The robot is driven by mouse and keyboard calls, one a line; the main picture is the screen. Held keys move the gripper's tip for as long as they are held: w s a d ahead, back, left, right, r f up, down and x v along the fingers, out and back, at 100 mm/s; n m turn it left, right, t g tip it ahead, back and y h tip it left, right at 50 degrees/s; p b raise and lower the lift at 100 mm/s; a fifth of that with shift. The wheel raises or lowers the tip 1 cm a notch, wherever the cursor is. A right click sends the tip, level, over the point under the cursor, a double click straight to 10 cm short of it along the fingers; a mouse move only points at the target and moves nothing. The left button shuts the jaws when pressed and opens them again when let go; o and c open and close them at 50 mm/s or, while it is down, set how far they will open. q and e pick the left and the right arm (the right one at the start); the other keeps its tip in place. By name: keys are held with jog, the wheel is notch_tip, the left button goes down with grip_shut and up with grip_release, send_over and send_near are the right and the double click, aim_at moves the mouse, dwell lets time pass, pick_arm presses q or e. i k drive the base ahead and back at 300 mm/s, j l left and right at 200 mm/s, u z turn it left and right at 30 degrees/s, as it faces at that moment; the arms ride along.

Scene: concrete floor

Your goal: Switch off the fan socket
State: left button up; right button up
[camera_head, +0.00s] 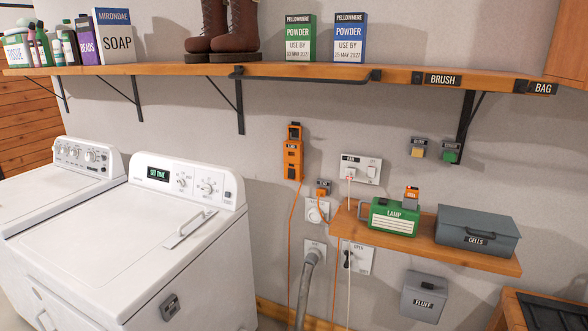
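The fan socket (373,175) is a white wall plate in the middle of the camera_head view, with a small dark label that appears to read FAN at its upper left. A light plug (349,173) sits in its left side, and a pale cord hangs down from it. Small switch details show on the right side, but their position is too small to tell. Neither my left nor my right gripper shows in this view.
An orange wall device (292,158) hangs left of the socket. A small wooden shelf (400,243) below holds a green LAMP box (394,217) and a grey CELLS box (477,232). A long shelf (400,75) runs above. White machines (150,230) stand at left.

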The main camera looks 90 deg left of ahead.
aim_at(371, 170)
jog(key=u, duration=2.5)
